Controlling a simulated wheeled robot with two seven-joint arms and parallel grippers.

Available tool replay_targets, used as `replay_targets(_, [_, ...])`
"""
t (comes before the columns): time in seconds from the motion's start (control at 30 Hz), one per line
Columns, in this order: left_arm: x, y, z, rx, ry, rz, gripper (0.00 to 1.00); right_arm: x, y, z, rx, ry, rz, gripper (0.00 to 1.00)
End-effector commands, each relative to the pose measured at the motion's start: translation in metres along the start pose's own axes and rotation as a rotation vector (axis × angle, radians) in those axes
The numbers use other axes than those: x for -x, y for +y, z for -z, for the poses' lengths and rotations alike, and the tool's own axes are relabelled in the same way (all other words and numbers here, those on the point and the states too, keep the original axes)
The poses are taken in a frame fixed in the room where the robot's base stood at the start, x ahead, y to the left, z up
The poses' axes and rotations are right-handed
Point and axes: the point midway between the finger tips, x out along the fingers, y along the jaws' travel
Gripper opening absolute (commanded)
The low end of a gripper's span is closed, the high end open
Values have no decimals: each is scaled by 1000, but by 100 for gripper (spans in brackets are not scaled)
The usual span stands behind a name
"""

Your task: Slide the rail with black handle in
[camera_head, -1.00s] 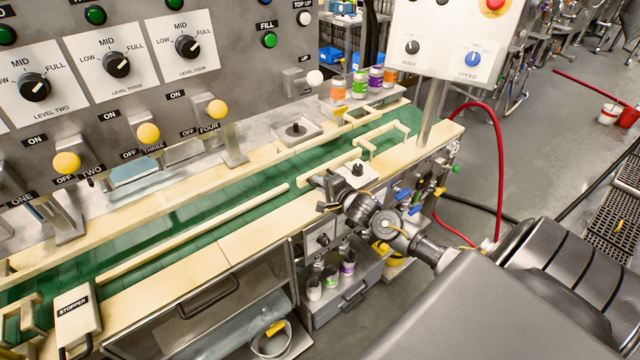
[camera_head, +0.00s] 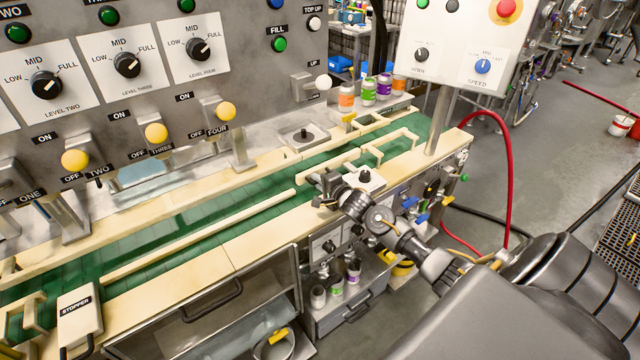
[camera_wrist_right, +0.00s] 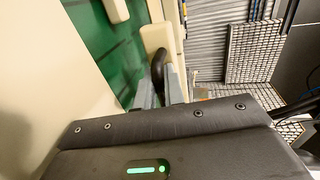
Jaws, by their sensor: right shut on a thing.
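A short cream rail (camera_head: 330,166) lies over the green belt (camera_head: 220,205), just beyond my right gripper (camera_head: 322,188) in the head view. In the right wrist view, a black loop handle (camera_wrist_right: 164,68) joins a cream block (camera_wrist_right: 155,38) at the belt's edge. My right gripper (camera_wrist_right: 160,90) is shut on this handle. In the head view the gripper hides the handle and the near end of the rail. My left gripper is not in view.
A plate with a black knob (camera_head: 364,178) stands right beside my right gripper. A long cream guide (camera_head: 200,237) runs along the belt to the left. A stopper block (camera_head: 80,312) sits at lower left. The control panel (camera_head: 462,45) stands on a post at right.

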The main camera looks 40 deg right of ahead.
Motion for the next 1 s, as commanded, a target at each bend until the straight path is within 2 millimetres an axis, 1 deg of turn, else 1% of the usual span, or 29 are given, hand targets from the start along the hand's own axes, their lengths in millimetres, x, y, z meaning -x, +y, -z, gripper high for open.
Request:
replay_targets(0.03, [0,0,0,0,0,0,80,0,-2,0,0,0,4,14])
replay_targets(0.1, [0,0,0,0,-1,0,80,0,-2,0,0,0,4,24])
replay_targets(0.13, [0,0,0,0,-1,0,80,0,-2,0,0,0,5,26])
replay_targets(0.43, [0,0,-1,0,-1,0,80,0,-4,1,0,1,9,26])
replay_targets(0.53, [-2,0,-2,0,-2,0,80,6,-3,1,-1,1,8,26])
replay_targets(0.67, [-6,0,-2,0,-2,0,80,26,0,2,0,1,5,26])
replay_targets(0.9, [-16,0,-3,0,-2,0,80,75,3,2,0,1,1,26])
replay_targets(1.0, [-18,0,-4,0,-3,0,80,91,2,2,1,0,0,26])
